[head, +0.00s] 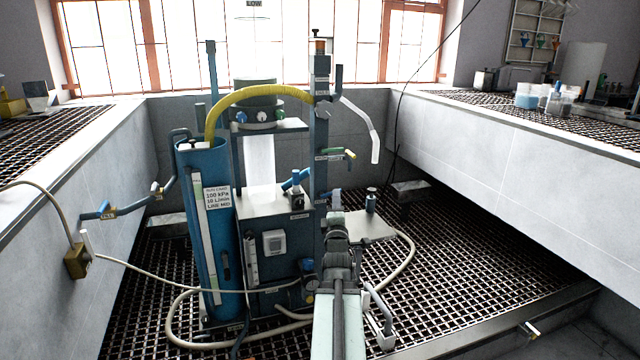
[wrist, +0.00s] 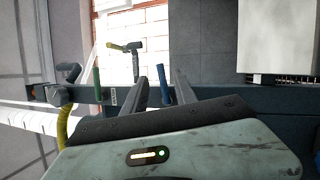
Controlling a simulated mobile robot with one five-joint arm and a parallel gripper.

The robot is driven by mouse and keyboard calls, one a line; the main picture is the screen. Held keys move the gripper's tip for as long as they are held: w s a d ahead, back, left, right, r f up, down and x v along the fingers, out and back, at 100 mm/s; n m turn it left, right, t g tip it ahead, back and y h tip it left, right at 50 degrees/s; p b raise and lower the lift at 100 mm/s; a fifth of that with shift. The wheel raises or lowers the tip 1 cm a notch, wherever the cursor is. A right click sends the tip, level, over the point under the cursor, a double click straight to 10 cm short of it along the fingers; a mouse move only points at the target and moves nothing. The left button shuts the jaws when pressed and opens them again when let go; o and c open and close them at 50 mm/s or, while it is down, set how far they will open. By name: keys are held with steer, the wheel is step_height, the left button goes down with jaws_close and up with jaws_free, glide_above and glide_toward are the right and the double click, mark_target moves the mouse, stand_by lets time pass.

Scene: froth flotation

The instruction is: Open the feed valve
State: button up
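A blue column (head: 320,130) on the flotation rig carries small valve handles. A blue handle (head: 337,194) is lower down. In the wrist view, the green handle (wrist: 97,82) is left of my fingers and the blue handle (wrist: 164,86) shows between them. I cannot tell which is the feed valve. My gripper (head: 336,220) is just below the blue handle in the head view. In the wrist view my gripper (wrist: 162,88) is open. I cannot tell whether it touches the handle.
A tall blue cylinder (head: 207,240) stands left, with a yellow hose (head: 255,91) arching to the column. A pale hose (head: 408,250) loops over the grating floor (head: 470,250). Another blue pipe (head: 130,210) is at the left wall.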

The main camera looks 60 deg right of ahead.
steer(key=p+x, duration=0.2)
steer(key=x, duration=0.6)
steer(key=shift+w, duration=0.15)
steer(key=shift+d, duration=0.15)
jaws_close()
steer(key=shift+r, duration=0.15)
stand_by(1.0)
